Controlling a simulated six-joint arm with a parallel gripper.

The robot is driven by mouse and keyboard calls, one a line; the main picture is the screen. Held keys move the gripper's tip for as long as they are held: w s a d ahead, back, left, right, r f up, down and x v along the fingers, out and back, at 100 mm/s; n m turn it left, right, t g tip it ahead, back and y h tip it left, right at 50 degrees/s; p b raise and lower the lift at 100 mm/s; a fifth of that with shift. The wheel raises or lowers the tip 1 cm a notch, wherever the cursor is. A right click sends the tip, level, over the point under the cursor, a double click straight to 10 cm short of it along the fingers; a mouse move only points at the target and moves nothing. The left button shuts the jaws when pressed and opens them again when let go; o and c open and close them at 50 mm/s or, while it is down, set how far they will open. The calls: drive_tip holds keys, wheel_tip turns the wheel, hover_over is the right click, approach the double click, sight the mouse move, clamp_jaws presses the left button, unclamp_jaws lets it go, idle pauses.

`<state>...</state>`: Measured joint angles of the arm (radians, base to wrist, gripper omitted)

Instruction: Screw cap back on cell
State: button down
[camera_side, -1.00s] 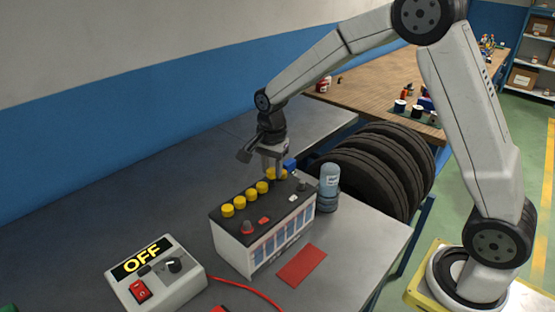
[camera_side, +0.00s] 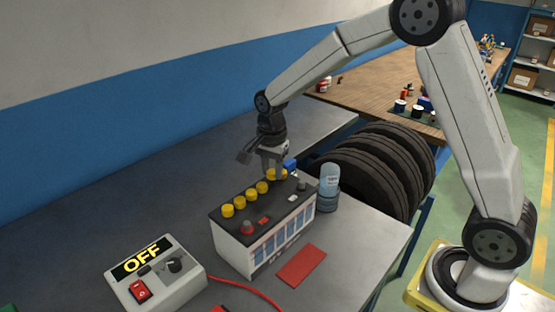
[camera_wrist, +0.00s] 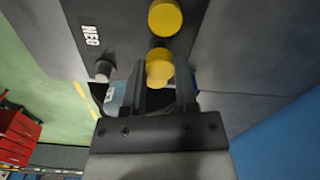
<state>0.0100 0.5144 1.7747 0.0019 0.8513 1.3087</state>
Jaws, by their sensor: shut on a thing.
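The battery (camera_side: 232,250) has a black top and pale sides and stands on the grey bench. A row of yellow caps (camera_side: 250,195) runs along its top. My gripper (camera_side: 272,172) points down over the far end of this row. It is shut on the last yellow cap (camera_side: 277,175), which also shows between the fingers in the wrist view (camera_wrist: 159,72). A dark round spot (camera_wrist: 158,43) shows beside the held cap, before the neighbouring cap (camera_wrist: 165,18). I cannot tell whether the held cap is seated in its cell.
A grey box reading OFF (camera_side: 150,270) stands left of the battery. A light-blue bottle (camera_side: 329,182) stands close to its right end. A red pad (camera_side: 302,265) lies in front. A grey post marked NEG (camera_wrist: 103,70) rises near my fingers. A small blue thing (camera_side: 290,165) is behind the gripper.

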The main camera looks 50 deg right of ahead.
drive_tip(key=shift+f, duration=0.7)
idle(0.9)
drive_tip(key=shift+c, duration=0.3)
unclamp_jaws()
drive_tip(key=shift+r, duration=0.1)
drive_tip(key=shift+r, duration=3.45)
drive_tip(key=shift+s+f+n, duration=0.25)
drive_tip(key=shift+s+n, duration=0.25)
drive_tip(key=shift+s, duration=0.05)
drive_tip(key=s+f+n+t, duration=0.1)
drive_tip(key=s+f+n, duration=0.2)
drive_tip(key=s+n, duration=0.4)
drive_tip(key=s+f+n+t, duration=0.1)
drive_tip(key=s+f+n, duration=0.2)
drive_tip(key=s+n, duration=0.4)
drive_tip(key=s, duration=0.2)
drive_tip(key=shift+s+a+t, duration=0.2)
drive_tip(key=shift+s+t, duration=0.1)
